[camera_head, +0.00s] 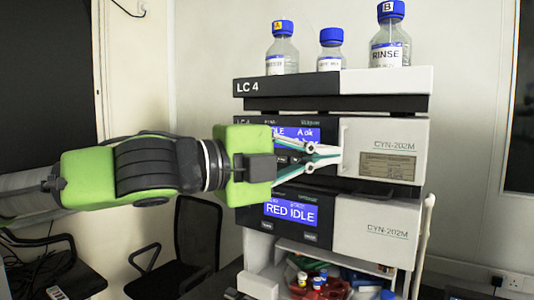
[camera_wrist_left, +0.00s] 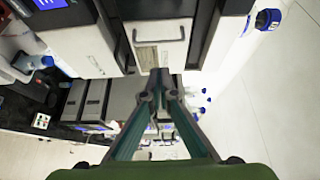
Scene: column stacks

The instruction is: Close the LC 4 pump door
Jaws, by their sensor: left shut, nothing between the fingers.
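The LC 4 stack (camera_head: 290,87) stands in the middle of the head view. Its upper pump door (camera_head: 400,135) is white, marked CYN-202M, with a tan nameplate. In the left wrist view the door (camera_wrist_left: 178,55) shows a loop handle (camera_wrist_left: 158,33) and the nameplate (camera_wrist_left: 147,58). The door looks about in line with the module front; I cannot tell whether it is fully shut. My left gripper (camera_head: 337,154) is shut and empty, its fingertips at the door's left edge in the head view. In the wrist view its tips (camera_wrist_left: 162,78) overlap the nameplate's lower side; contact is unclear. My right gripper is not in view.
Several bottles with blue caps, such as RINSE (camera_head: 388,50), stand on top of the stack. A second CYN-202M module (camera_head: 370,225) sits below, with an open tray of vials (camera_head: 318,285) beneath. Black chairs (camera_head: 195,235) are at the left.

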